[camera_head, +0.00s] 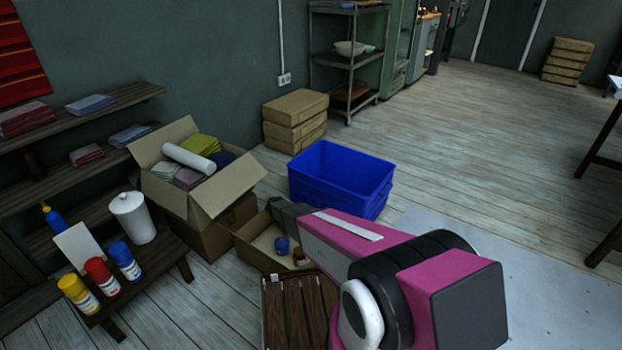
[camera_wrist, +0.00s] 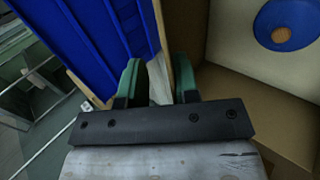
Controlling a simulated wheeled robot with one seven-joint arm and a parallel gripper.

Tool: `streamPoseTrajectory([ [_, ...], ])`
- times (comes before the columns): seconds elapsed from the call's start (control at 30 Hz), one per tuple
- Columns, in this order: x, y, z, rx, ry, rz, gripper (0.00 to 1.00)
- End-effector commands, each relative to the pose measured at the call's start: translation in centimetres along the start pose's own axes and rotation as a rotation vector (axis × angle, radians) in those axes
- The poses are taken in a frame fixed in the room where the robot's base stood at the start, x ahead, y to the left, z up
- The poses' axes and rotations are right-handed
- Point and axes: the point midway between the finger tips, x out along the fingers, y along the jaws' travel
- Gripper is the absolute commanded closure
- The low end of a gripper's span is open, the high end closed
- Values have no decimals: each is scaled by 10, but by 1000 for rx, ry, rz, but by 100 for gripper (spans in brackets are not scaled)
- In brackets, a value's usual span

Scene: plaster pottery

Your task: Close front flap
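A low open cardboard box (camera_head: 247,251) stands on the floor in the head view, with a blue cup (camera_head: 282,245) inside. In the wrist view the cardboard box (camera_wrist: 243,92) is at right, with a round blue thing (camera_wrist: 288,24) in it. My gripper (camera_wrist: 158,82) has its two green fingers apart, with a brown cardboard edge and pale floor showing between them. Whether a finger touches the cardboard, I cannot tell. In the head view my arm hides the fingertips and part of this box. A larger carton (camera_head: 182,200) behind left has its flaps (camera_head: 229,190) spread open.
Blue stacked crates (camera_head: 335,190) stand close behind my gripper, and at left in the wrist view. Brown boxes (camera_head: 295,120) are stacked at the wall. A low bench (camera_head: 150,272) with bottles is at left. A slatted wooden thing (camera_head: 290,310) lies in front.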

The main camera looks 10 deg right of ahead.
Motion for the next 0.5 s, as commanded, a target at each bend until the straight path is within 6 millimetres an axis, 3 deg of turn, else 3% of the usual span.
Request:
streamPoseTrajectory([
  [0.5,7,40,-1,4,0,-292,71],
])
